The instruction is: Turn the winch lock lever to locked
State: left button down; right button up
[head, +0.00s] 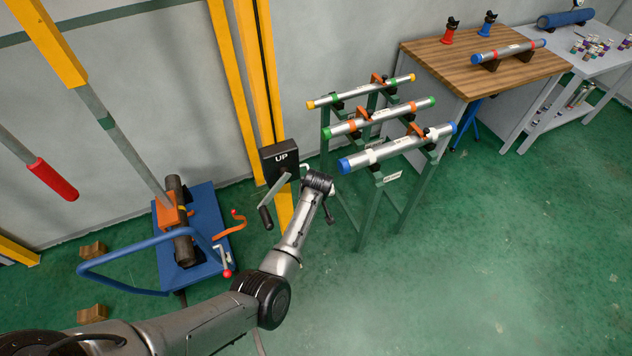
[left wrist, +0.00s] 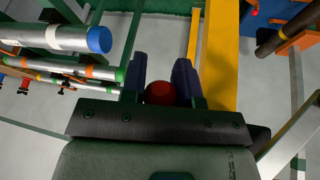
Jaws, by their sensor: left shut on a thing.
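The winch is a black box marked UP (head: 281,159) on a yellow post in the head view. Its crank (head: 272,192) with a black grip hangs at the front left. A short pale lever (head: 305,167) sticks out at the box's right side, and my left gripper (head: 318,184) is right against it, its fingers mostly hidden. In the left wrist view, the two dark fingers of my left gripper (left wrist: 160,78) are closed around a red knob (left wrist: 159,93), which appears to be the lock lever's end. The rest of the lever is hidden there. My right gripper is not in view.
A green rack (head: 390,205) with several capped pipes stands close right of my left gripper. A blue cart (head: 208,215) with a dark pipe is at left. A wooden bench (head: 440,58) stands at the back right. Open green floor (head: 500,270) lies in front.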

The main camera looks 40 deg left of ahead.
pick_arm(q)
jog(key=shift+s+d+r+g+h+p, duration=0.1)
jog(key=shift+d+r+g+h+p, duration=0.1)
jog(key=shift+r+h+p, duration=0.35)
jog(key=shift+s+d+r+g+h+p, duration=0.1)
jog(key=shift+d+r+g+h+p, duration=0.1)
jog(key=shift+p, duration=0.5)
jog(key=c, duration=0.9)
grip_release()
jog(key=shift+o, duration=0.2)
jog(key=shift+r, duration=0.1)
jog(key=shift+s+r, duration=0.1)
jog(key=shift+r, duration=0.15)
jog(key=p+v, duration=0.2)
jog(key=v, duration=1.1)
jog(key=shift+r, duration=0.1)
